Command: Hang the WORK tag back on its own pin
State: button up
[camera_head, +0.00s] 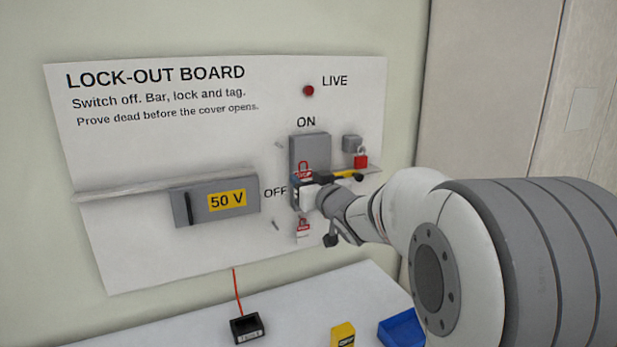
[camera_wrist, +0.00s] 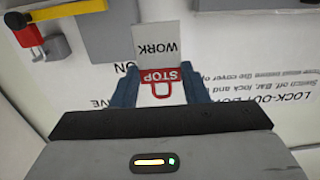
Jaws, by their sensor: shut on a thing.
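My gripper (camera_head: 306,190) is in front of the lower part of the grey switch box (camera_head: 309,148). It is shut on the WORK tag (camera_wrist: 157,50), a white card with a red STOP band and a red lock picture. In the wrist view, which is upside down to the board, the tag sits between the fingers (camera_wrist: 160,90). Two bare-looking thin pins stick out of the board, an upper pin (camera_head: 279,145) and a lower pin (camera_head: 275,224). I cannot tell which is the WORK tag's.
Another red-and-white tag (camera_head: 303,232) hangs below my gripper. A yellow bar (camera_head: 345,175) and red padlock (camera_head: 361,161) are close to its right. The grey 50 V cover (camera_head: 214,202) is left. A black box (camera_head: 247,329), yellow device (camera_head: 343,335) and blue tray (camera_head: 400,331) are below.

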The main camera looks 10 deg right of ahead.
jog(key=shift+s+d+r, duration=0.15)
jog(key=shift+s+r, duration=0.05)
jog(key=shift+r, duration=0.3)
jog(key=shift+w+a+r+p, duration=0.1)
jog(key=shift+w+a+p, duration=0.5)
jog(key=shift+w, duration=2.1)
jog(key=shift+w+a+p, duration=0.45)
jog(key=shift+w+p, duration=0.2)
jog(key=shift+w, duration=2.1)
jog(key=shift+w+a+r+p, duration=0.1)
jog(key=shift+w+a+p, duration=0.5)
jog(key=shift+w, duration=2.1)
jog(key=s+d+b, duration=0.1)
jog(key=s, duration=0.7)
jog(key=shift+s+d+b, duration=0.3)
jog(key=shift+d+b, duration=0.05)
jog(key=shift+s+r, duration=0.1)
